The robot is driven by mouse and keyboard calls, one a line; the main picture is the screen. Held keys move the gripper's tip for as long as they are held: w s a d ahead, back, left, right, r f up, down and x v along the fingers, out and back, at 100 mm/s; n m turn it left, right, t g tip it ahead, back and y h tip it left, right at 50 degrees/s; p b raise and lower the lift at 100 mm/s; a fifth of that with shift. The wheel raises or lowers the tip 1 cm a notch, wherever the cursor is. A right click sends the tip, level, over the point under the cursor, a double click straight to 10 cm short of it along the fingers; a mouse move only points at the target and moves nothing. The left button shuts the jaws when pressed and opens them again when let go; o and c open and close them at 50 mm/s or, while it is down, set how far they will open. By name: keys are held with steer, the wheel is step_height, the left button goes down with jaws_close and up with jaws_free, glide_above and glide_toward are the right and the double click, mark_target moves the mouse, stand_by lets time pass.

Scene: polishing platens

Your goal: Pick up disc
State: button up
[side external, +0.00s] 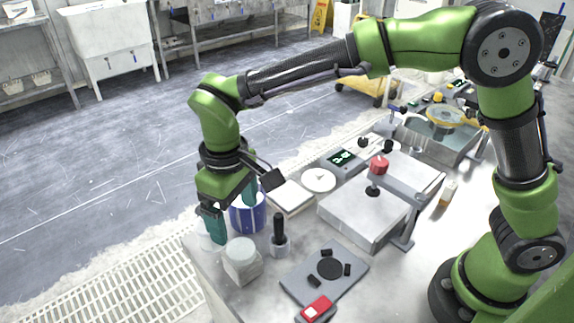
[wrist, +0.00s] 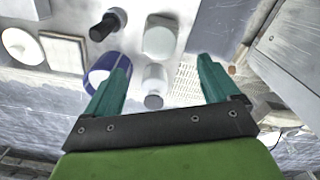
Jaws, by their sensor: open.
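Which thing the task means by the disc is not certain. A dark round disc (side external: 331,268) lies flat on a grey plate (side external: 296,279) among small black blocks in the side view. A pale round piece (side external: 318,180) lies farther back; it also shows at the left of the wrist view (wrist: 22,45). My gripper (side external: 232,222) points down at the bench's far left corner, its teal fingers apart. In the wrist view nothing is clamped between the fingers (wrist: 162,68). A white dark-capped bottle (wrist: 154,80) shows between them, and a blue-and-white container (wrist: 101,72) is beside the left finger.
A pale jar (side external: 242,262) and a black-handled tool (side external: 279,236) stand between my gripper and the grey plate. A flat white square (side external: 291,197) lies behind. A metal box (side external: 362,215) and a red-knobbed post (side external: 378,166) stand to the right. A red-and-white item (side external: 316,307) lies in front.

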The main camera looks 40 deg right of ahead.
mark_target(240, 248)
step_height(240, 248, down, 9)
steer(key=shift+f, duration=0.1)
stand_by(0.4)
steer(key=shift+c, duration=0.3)
steer(key=c, duration=1.1)
steer(key=shift+c, duration=0.2)
steer(key=shift+r, duration=0.65)
steer(key=r, duration=0.1)
steer(key=s+r, duration=0.1)
steer(key=shift+d+r, duration=0.3)
steer(key=shift+d, duration=0.1)
steer(key=s+d+r, duration=0.1)
steer(key=s+d, duration=0.8)
steer(key=s, duration=0.2)
steer(key=shift+s+r, duration=0.15)
steer(key=shift+s, duration=0.25)
